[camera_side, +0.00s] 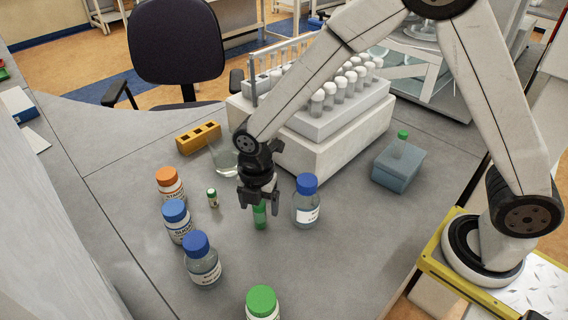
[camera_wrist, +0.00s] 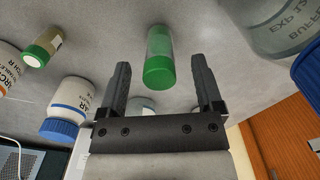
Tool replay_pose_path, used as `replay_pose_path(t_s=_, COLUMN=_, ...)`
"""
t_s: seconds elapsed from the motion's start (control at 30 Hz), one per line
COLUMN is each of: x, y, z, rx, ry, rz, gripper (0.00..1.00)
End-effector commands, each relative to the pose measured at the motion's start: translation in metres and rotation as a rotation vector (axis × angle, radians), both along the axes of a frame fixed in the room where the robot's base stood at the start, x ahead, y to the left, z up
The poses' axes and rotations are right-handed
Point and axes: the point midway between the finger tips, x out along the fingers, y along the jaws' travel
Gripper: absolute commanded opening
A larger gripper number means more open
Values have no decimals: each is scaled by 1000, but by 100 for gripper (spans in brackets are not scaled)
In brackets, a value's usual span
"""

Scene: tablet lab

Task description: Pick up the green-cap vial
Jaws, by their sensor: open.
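A vial with a green cap (camera_wrist: 159,72) and a clear greenish body shows in the wrist view, between the lines of my two fingers. In the side view this green-cap vial (camera_side: 260,217) is on the grey table directly below my gripper (camera_side: 260,205), its top partly hidden by the fingers. My gripper (camera_wrist: 161,66) is open, with a gap on each side of the cap in the wrist view. I cannot tell how far the fingertips reach down beside it. A smaller labelled vial with a green cap (camera_side: 212,198) stands to the left.
A blue-capped bottle (camera_side: 306,203) stands close on the right. An orange-capped bottle (camera_side: 171,186) and two blue-capped bottles stand left. A large green-capped bottle (camera_side: 262,304) is in front. A glass beaker (camera_side: 222,155) and white tube rack (camera_side: 325,150) are behind; another green-capped vial (camera_side: 401,144) sits on a blue block.

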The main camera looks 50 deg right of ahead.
Motion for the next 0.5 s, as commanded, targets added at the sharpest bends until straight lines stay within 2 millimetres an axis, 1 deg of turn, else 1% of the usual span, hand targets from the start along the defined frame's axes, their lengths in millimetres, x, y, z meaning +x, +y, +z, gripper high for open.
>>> replay_pose_path(t_s=0.1, x=0, y=-1, z=-14, rx=-1, ry=3, rz=0, gripper=84)
replay_pose_path(t_s=0.3, x=1, y=-1, z=-33, rx=-2, ry=1, rz=0, gripper=84)
replay_pose_path(t_s=0.5, x=1, y=0, z=-39, rx=-1, ry=0, rz=-1, gripper=84)
